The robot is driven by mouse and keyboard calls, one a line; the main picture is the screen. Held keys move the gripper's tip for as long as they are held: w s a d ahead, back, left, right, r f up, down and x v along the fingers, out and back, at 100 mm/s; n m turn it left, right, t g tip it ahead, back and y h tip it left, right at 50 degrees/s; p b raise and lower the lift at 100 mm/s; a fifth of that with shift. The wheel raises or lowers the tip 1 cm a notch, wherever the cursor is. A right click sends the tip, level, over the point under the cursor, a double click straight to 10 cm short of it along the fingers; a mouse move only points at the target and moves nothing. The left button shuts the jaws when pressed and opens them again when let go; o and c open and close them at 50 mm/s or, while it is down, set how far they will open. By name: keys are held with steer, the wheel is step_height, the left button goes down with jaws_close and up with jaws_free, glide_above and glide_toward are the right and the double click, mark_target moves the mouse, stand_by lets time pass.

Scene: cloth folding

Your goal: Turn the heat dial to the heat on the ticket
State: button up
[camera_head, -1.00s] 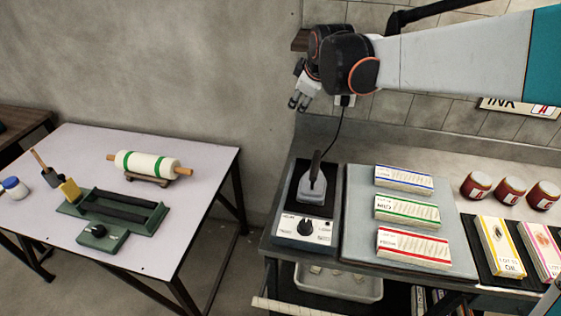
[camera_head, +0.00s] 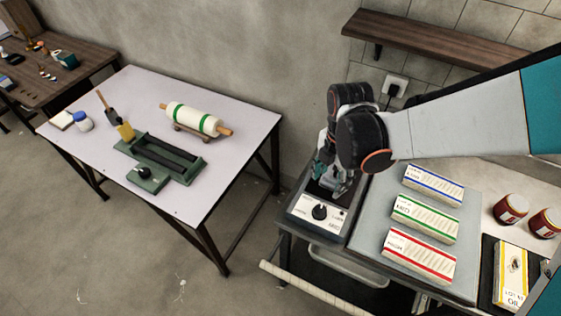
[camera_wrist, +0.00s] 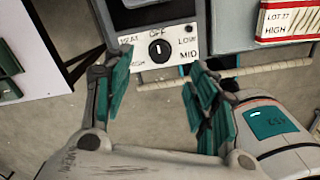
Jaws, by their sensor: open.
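The heat dial (camera_wrist: 159,50) is a black round knob on a white panel marked OFF, LOW, MID and HIGH. Its white mark appears to point up at OFF. The dial also shows in the head view (camera_head: 320,212) at the front of the iron's stand (camera_head: 333,228). My gripper (camera_wrist: 158,78) is open and empty, its teal-padded fingers on either side of the dial in the wrist view, apart from it. In the head view my gripper (camera_head: 328,180) is above the stand and hides most of the iron. A red-edged packet (camera_wrist: 289,22) has print reading LOT 37, HIGH.
Blue-edged (camera_head: 434,185), green-edged (camera_head: 425,218) and red-edged (camera_head: 418,255) packets lie on a grey board right of the stand. Red jars (camera_head: 511,209) stand farther right. A white-topped table (camera_head: 225,115) with a roller (camera_head: 193,119) is at left. A rail runs below the bench front.

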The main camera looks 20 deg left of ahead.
mark_target(320, 209)
steer(key=f+b, duration=0.2)
steer(key=f, duration=0.2)
steer(key=s+f+b, duration=0.1)
steer(key=f+b, duration=0.2)
steer(key=f, duration=0.1)
steer(key=s+f+b, duration=0.1)
steer(key=f+b, duration=0.2)
steer(key=f, duration=0.1)
steer(key=shift+a+f, duration=0.2)
steer(key=shift+a, duration=0.1)
steer(key=c, duration=1.1)
